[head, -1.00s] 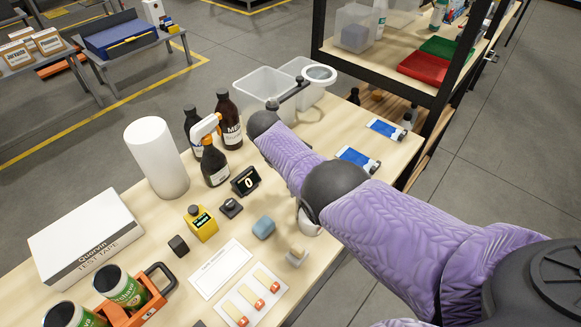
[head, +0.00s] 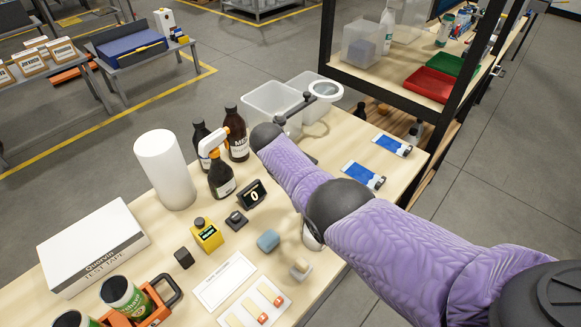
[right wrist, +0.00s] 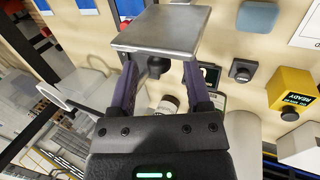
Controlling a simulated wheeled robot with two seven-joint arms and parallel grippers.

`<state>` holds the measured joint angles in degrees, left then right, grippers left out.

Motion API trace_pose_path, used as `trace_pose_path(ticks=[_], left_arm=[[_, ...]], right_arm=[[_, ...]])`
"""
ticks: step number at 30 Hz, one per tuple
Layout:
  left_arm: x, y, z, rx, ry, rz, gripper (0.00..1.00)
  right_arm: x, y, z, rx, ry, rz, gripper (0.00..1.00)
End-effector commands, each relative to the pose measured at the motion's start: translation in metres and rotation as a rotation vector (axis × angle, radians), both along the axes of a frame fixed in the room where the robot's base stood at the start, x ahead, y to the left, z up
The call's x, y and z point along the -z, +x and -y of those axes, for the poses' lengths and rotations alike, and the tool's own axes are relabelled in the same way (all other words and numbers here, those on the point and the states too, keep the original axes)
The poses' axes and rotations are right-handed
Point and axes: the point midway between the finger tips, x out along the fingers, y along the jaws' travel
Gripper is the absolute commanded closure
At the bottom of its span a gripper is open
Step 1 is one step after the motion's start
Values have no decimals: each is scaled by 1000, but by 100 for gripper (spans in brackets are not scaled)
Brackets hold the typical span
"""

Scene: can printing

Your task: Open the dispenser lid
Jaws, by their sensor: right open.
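In the right wrist view a flat, square, grey metal plate (right wrist: 165,30), apparently the dispenser lid, lies just beyond my right gripper's (right wrist: 160,72) fingertips. The two purple fingers are open, with a wide empty gap between them. I cannot tell whether they touch the plate, or whether anything stands beneath it. In the head view my purple right arm hides the gripper and most of this spot; only a dark grey edge shows beside the arm. My left gripper is not in view.
Dark bottles (head: 236,135) and a spray bottle (head: 220,176) stand behind. White bins (head: 272,108) and a magnifier (head: 326,90) are at the far end; blue-and-white pouches (head: 363,175) lie right.

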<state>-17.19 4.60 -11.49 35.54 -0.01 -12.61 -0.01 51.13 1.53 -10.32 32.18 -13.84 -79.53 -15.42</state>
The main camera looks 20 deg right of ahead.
Motion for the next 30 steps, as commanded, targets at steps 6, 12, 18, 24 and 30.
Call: trace_pose_path(ticks=[6,12,18,24,30], left_arm=[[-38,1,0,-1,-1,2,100],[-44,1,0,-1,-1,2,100],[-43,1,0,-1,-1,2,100],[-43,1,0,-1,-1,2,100],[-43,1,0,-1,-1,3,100]], right_arm=[[-54,-4,-19,-1,1,3,37],[-73,-7,-29,-1,1,2,37],[-73,-7,-30,0,0,1,37],[-74,-7,-30,0,0,1,37],[-41,-37,-36,22,66,35,37]])
